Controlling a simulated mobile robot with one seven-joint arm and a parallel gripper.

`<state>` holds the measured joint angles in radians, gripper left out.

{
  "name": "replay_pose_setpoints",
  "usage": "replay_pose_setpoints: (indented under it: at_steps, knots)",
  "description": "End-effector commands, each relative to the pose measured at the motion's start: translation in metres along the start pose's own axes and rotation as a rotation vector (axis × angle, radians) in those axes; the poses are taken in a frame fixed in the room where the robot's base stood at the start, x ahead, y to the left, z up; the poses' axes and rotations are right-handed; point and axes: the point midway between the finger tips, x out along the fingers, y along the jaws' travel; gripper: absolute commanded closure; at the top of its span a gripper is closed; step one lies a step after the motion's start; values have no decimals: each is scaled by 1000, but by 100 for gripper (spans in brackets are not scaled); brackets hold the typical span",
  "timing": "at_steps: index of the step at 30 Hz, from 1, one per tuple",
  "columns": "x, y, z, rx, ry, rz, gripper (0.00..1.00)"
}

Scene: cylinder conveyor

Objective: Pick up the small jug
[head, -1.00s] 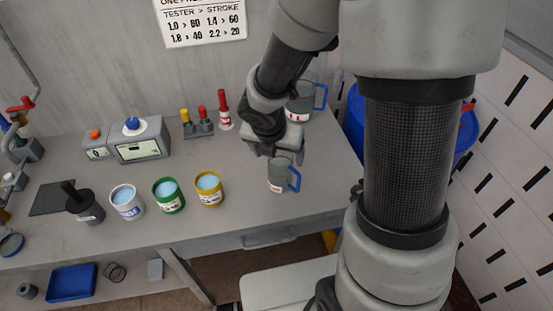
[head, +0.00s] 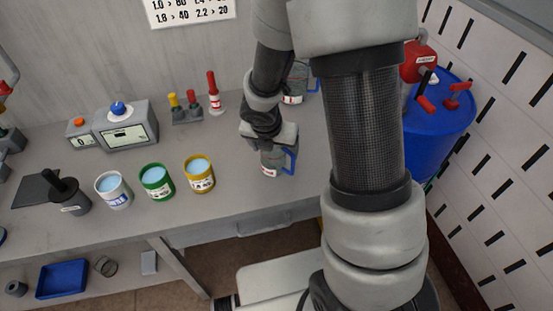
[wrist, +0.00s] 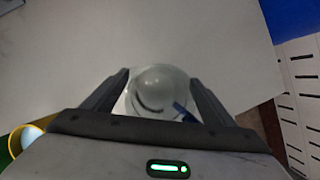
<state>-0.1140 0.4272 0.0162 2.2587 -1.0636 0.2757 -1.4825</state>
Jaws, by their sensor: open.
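The small jug (head: 270,166) is grey and see-through, with a blue handle and a red-and-white label. It stands upright near the front edge of the bench (head: 225,205). My gripper (head: 271,143) is right above it and hides part of its rim in the head view. In the wrist view, the jug (wrist: 158,88) shows from above between the two open fingers of my gripper (wrist: 160,79), its handle towards the right finger. Whether a finger touches it, I cannot tell. A similar jug (head: 297,84) with a blue handle stands farther back, partly behind my arm.
White (head: 114,190), green (head: 156,182) and yellow (head: 200,175) cups of blue liquid stand left of the jug. A meter box (head: 126,128) and a red-capped bottle (head: 215,95) are behind. A blue barrel (head: 430,140) stands right of the bench.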

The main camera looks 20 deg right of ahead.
Motion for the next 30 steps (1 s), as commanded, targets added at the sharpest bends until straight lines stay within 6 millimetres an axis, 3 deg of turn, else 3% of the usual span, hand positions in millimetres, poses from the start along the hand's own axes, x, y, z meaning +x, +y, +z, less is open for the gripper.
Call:
replay_pose_setpoints:
  at_steps: [1, 8, 17, 30]
  knots:
    - [0, 0, 0, 0, 0, 0, 25]
    - [0, 0, 0, 0, 1, 0, 64]
    - [-5, 0, 2, 1, 0, 0, 65]
    - [-80, 0, 34, 3, -1, 0, 65]
